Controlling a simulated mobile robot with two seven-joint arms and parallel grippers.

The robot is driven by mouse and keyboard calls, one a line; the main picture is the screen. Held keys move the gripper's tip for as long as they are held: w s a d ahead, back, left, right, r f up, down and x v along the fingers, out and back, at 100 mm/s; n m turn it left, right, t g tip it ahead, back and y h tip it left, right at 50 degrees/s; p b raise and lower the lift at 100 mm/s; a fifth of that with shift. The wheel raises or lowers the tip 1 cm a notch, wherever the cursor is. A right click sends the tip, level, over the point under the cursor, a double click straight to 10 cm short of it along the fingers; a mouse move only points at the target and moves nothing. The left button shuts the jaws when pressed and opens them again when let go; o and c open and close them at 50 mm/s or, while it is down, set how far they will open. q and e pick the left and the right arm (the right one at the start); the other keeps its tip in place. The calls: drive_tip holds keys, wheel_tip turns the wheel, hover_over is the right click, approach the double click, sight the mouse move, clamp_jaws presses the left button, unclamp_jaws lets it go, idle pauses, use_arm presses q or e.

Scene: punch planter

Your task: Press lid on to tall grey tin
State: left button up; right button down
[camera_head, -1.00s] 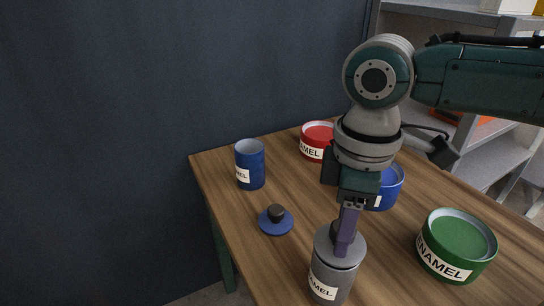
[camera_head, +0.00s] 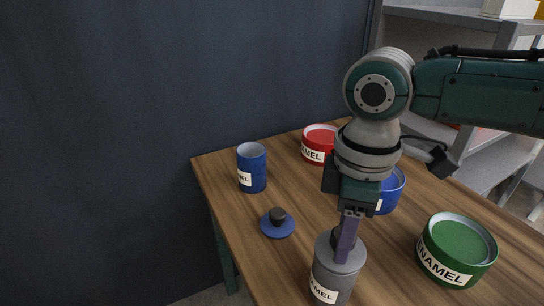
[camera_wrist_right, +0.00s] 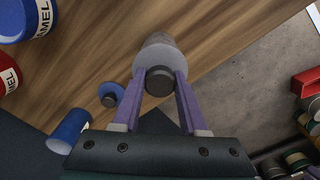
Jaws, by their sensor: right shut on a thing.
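The tall grey tin (camera_head: 327,287) stands upright near the table's front edge, with an ENAMEL label. A grey disc lid (camera_head: 326,246) with a dark knob sits on its top; I cannot tell whether it is fully seated. My right gripper (camera_head: 344,250) points down over the tin, shut on the lid's knob. In the right wrist view the two purple fingers (camera_wrist_right: 160,84) flank the dark knob (camera_wrist_right: 159,82), with the grey lid (camera_wrist_right: 162,55) around it and the tin (camera_wrist_right: 158,38) mostly hidden behind. My left gripper is not in view.
A blue lid with a dark knob (camera_head: 277,223) lies on the table (camera_head: 300,200), left of the tin. A tall blue tin (camera_head: 252,170) stands behind it. A red tin (camera_head: 319,145), a wide blue tin (camera_head: 391,190) and a green tin (camera_head: 457,250) stand around my right arm.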

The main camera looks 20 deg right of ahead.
drive_tip(key=shift+p, duration=0.35)
idle(0.4)
idle(0.3)
drive_tip(key=shift+c, duration=2.1)
unclamp_jaws()
drive_tip(key=shift+o, duration=0.3)
drive_tip(key=shift+o, duration=0.4)
drive_tip(key=shift+o, duration=1.4)
